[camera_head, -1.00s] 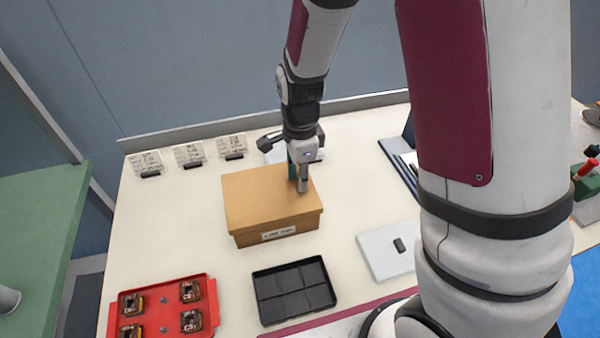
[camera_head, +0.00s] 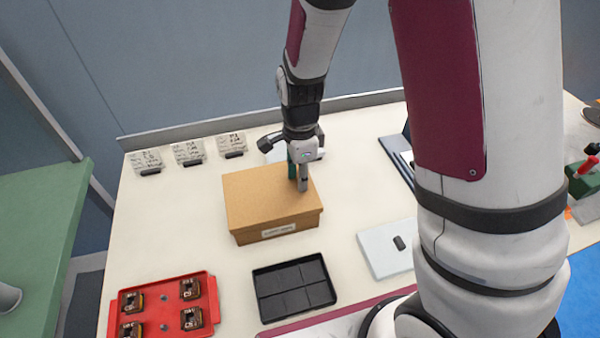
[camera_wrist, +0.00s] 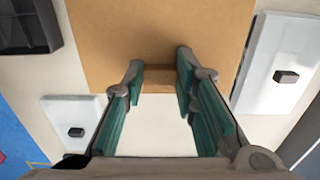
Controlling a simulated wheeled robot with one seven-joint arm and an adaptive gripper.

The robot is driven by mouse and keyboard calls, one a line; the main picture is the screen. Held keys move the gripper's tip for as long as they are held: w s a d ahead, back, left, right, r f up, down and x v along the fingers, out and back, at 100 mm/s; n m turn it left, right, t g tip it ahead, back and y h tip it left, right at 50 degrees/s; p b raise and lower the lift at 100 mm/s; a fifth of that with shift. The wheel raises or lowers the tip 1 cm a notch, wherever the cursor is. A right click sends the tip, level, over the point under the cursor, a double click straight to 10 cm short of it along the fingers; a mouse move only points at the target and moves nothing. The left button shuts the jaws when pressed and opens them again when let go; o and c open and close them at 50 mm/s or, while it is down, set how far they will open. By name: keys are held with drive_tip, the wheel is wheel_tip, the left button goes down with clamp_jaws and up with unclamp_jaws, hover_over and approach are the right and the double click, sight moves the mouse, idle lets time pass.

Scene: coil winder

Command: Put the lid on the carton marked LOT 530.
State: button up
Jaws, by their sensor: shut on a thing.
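A brown cardboard carton (camera_head: 262,235) stands on the table, with a white label on its front whose print is too small to read. A brown lid (camera_head: 255,195) lies over its top, its rim overhanging the walls; I see no clear gap between them. My gripper (camera_head: 301,186) points down at the lid's right side. In the wrist view my gripper's green-padded fingers (camera_wrist: 160,73) are shut on the lid's edge part, and the lid (camera_wrist: 160,30) extends beyond them. The carton's inside is hidden.
A black divided tray (camera_head: 294,288) and a red tray (camera_head: 165,310) with several coil parts lie in front. A white plate with a black knob (camera_head: 378,257) lies to the right. Several small labelled clear holders (camera_head: 188,153) stand at the back left. Table left of the carton is clear.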

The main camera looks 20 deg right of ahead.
drive_tip(key=o, duration=1.6)
drive_tip(key=shift+c, duration=0.2)
drive_tip(key=shift+r+p, duration=2.4)
drive_tip(key=shift+r, duration=1.1)
